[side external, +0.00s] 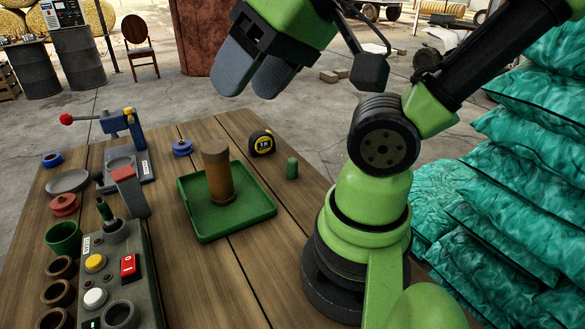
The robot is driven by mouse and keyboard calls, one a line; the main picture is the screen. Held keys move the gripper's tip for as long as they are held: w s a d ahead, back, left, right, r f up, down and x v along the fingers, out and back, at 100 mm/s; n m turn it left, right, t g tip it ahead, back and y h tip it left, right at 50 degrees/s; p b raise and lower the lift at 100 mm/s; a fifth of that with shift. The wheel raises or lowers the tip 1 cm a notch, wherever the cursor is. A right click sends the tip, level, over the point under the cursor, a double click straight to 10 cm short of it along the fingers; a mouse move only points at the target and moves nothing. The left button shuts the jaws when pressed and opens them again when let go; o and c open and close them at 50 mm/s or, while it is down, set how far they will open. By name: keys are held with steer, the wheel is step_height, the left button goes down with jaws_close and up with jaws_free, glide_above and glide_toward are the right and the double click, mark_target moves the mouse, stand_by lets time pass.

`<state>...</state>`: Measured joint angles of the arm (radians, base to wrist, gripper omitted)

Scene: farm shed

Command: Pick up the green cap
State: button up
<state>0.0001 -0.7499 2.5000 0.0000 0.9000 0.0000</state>
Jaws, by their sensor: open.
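A small upright green cylinder (292,168), which looks like the green cap, stands on the wooden table near its right edge. It is right of the green tray and below the tape measure in the picture. My gripper (250,84) is raised high above the far side of the table, its two grey fingers apart with nothing between them. It is well clear of the green cylinder and touches nothing.
A green tray (245,219) holds a tall brown cylinder (217,174). A tape measure (262,143) and blue knobbed piece (182,148) lie behind. A control box (118,268), green cup (63,238) and blue-grey press (125,125) crowd the left.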

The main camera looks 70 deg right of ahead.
stand_by(0.3)
steer(key=w+d+f+m+g+h, duration=0.25)
steer(key=w+d+m, duration=0.45)
steer(key=m, duration=0.4)
steer(key=m+g, duration=0.5)
steer(key=m, duration=1.7)
glide_above(292, 160)
steer(key=shift+t, duration=0.25)
step_height(292, 160, down, 18)
steer(key=shift+f, duration=0.1)
steer(key=shift+m+y, duration=0.25)
steer(key=shift+m, duration=0.15)
steer(key=f, duration=0.4)
steer(key=shift+s+d+f, duration=0.15)
steer(key=shift+s+f, duration=0.05)
steer(key=shift+f, duration=0.1)
steer(key=shift+w+f, duration=0.2)
steer(key=shift+f, duration=2.7)
steer(key=c, duration=1)
steer(key=shift+r, duration=0.1)
